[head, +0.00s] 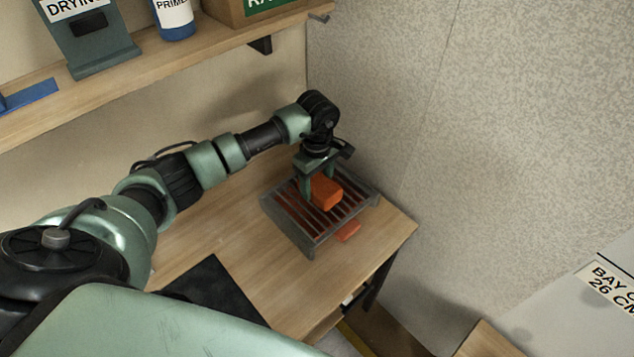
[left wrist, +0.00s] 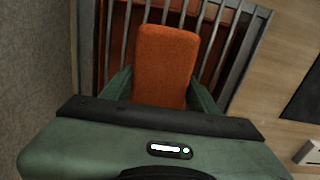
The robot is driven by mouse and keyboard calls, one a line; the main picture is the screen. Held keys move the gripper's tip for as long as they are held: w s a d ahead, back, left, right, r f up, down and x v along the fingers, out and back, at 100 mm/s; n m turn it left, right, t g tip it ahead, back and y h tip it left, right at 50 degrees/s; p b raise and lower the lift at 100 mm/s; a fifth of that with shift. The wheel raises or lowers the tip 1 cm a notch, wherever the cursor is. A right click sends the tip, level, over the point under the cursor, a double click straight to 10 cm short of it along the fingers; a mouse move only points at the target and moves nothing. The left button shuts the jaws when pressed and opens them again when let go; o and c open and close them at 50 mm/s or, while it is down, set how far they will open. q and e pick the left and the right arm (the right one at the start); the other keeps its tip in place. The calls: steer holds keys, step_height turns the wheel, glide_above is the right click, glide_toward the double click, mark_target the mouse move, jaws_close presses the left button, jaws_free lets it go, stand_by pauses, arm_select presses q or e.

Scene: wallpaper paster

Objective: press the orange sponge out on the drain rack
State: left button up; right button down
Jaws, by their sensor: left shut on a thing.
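The orange sponge (head: 326,191) is between the fingers of my left gripper (head: 318,186), at the drain rack. The gripper points down and is shut on the sponge. In the left wrist view the sponge (left wrist: 166,65) stands out from between the green fingers (left wrist: 160,88), over the rack's bars. The grey slatted drain rack (head: 307,244) sits at the table's far right corner, against the walls. I cannot tell whether the sponge touches the bars. My right gripper is not in view.
A dark mat (head: 212,290) lies nearer on the table. A shelf (head: 130,70) above holds a grey-green dispenser (head: 90,38), a blue bottle (head: 174,22) and a box (head: 235,12).

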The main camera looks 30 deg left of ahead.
arm_select(q)
steer(key=shift+r+p, duration=0.55)
steer(key=shift+r, duration=0.3)
steer(key=shift+r+p, duration=1.2)
steer(key=shift+r, duration=1.35)
